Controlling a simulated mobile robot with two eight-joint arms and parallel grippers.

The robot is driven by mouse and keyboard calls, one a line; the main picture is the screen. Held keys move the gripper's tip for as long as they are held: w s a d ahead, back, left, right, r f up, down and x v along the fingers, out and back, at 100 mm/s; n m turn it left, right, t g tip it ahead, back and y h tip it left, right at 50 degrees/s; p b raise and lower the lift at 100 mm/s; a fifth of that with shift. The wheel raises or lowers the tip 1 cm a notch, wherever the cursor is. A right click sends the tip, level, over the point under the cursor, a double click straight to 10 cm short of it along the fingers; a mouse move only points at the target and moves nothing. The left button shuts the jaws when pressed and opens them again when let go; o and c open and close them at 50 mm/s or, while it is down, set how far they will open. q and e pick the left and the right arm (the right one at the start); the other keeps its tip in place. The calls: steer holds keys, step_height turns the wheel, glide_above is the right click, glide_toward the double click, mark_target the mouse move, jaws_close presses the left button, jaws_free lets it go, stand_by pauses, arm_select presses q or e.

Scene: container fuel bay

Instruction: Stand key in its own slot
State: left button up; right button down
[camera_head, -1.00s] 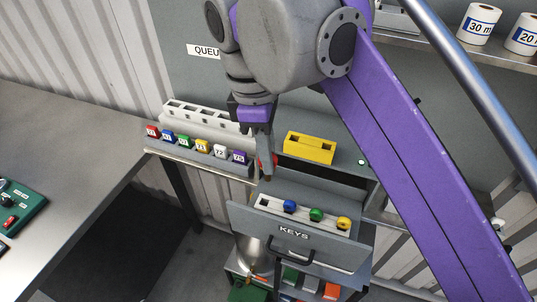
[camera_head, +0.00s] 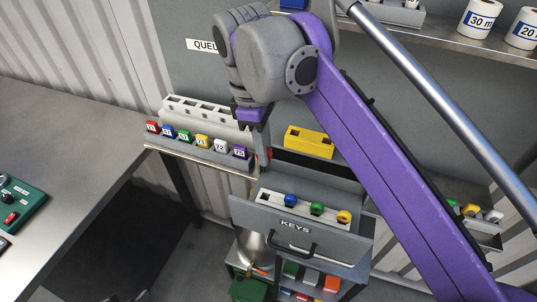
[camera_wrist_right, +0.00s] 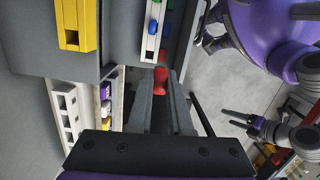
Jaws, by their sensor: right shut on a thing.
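My right gripper (camera_head: 264,158) points down just behind the back left of the open KEYS drawer (camera_head: 258,219). In the right wrist view it is shut on a red key (camera_wrist_right: 160,78), held at the fingertips. In the head view the key is mostly hidden by the fingers. The white slotted strip (camera_head: 268,197) in the drawer holds a blue key (camera_head: 291,200), a green key (camera_head: 317,208) and a yellow key (camera_head: 344,216). The strip's left end is bare. My left gripper (camera_wrist_right: 233,119) shows only in the right wrist view, with its fingers apart and empty.
A yellow block (camera_head: 309,142) stands on the cabinet behind the drawer. Left of it are a white slotted rack (camera_head: 205,110) and a row of coloured numbered tags (camera_head: 202,141). A steel bench (camera_head: 70,130) fills the left. Coloured items lie below the drawer.

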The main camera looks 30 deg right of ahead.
arm_select(q)
step_height(320, 180, down, 7)
steer(key=s+b, duration=0.2)
steer(key=b, duration=0.2)
steer(key=shift+b, duration=0.35)
arm_select(e)
step_height(320, 180, down, 12)
steer(key=w+d, duration=0.1)
steer(key=w, duration=0.1)
steer(key=shift+d+m, duration=0.15)
steer(key=shift+m, duration=0.25)
arm_select(q)
steer(key=shift+r, duration=0.3)
arm_select(e)
steer(key=shift+w, duration=0.1)
steer(key=shift+f, duration=0.15)
arm_select(q)
steer(key=shift+s+f+g, duration=0.15)
steer(key=shift+f+g, duration=0.15)
steer(key=shift+f, duration=0.1)
arm_select(e)
steer(key=shift+f, duration=0.55)
steer(key=shift+f, duration=0.1)
arm_select(q)
steer(key=shift+s+f+b, duration=0.1)
steer(key=shift+f+b, duration=0.2)
steer(key=shift+b, duration=0.1)
arm_select(e)
steer(key=shift+f, duration=0.6)
